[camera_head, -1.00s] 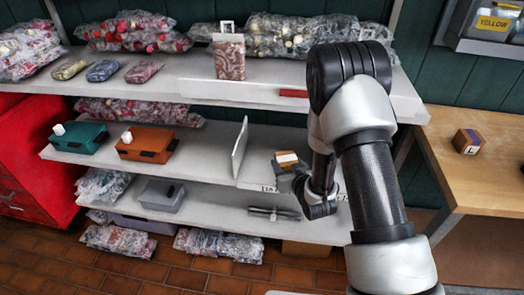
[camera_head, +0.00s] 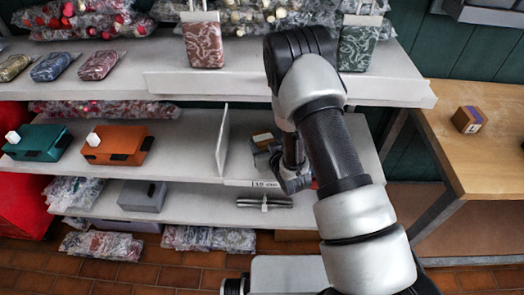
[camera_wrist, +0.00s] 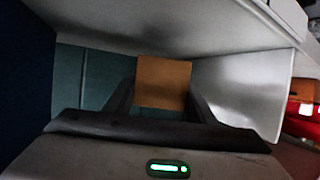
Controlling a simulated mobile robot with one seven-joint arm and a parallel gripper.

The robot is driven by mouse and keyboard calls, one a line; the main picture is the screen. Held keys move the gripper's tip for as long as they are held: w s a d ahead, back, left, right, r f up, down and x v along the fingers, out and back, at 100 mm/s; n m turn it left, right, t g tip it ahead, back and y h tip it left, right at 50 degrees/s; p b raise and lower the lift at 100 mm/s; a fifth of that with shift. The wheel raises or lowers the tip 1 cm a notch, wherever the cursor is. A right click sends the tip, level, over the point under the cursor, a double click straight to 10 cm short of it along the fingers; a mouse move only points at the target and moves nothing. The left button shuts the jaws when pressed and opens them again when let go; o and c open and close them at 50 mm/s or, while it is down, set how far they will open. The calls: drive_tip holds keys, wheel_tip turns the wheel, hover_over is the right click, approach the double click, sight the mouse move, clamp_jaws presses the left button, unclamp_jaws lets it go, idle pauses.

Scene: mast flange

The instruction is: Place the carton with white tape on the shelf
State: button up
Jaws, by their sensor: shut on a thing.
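The carton with white tape (camera_head: 262,138) is small and brown, with a pale strip on top. It is in the middle shelf's bay, right of the upright white divider (camera_head: 222,140). My gripper (camera_head: 268,148) is shut on it, partly hidden behind my arm in the head view. In the wrist view the carton's plain brown face (camera_wrist: 163,83) shows between the two dark fingers of my gripper (camera_wrist: 162,100). The middle shelf (camera_head: 190,155) is white. I cannot tell whether the carton touches its surface.
Left of the divider stand an orange case (camera_head: 117,146) and a teal case (camera_head: 36,142). The upper shelf board (camera_head: 240,86) hangs close above my gripper. Another carton (camera_head: 468,120) with purple tape sits on the wooden table (camera_head: 490,150) at right.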

drive_tip(key=shift+f+b, duration=0.35)
drive_tip(key=shift+f, duration=1.45)
drive_tip(key=shift+f, duration=0.1)
drive_tip(key=shift+f, duration=0.15)
drive_tip(key=o, duration=1.4)
drive_tip(key=shift+c, duration=0.2)
drive_tip(key=shift+r, duration=0.25)
drive_tip(key=p+v, duration=0.1)
drive_tip(key=v, duration=1)
drive_tip(key=shift+s+d+r, duration=0.15)
drive_tip(key=shift+s, duration=0.25)
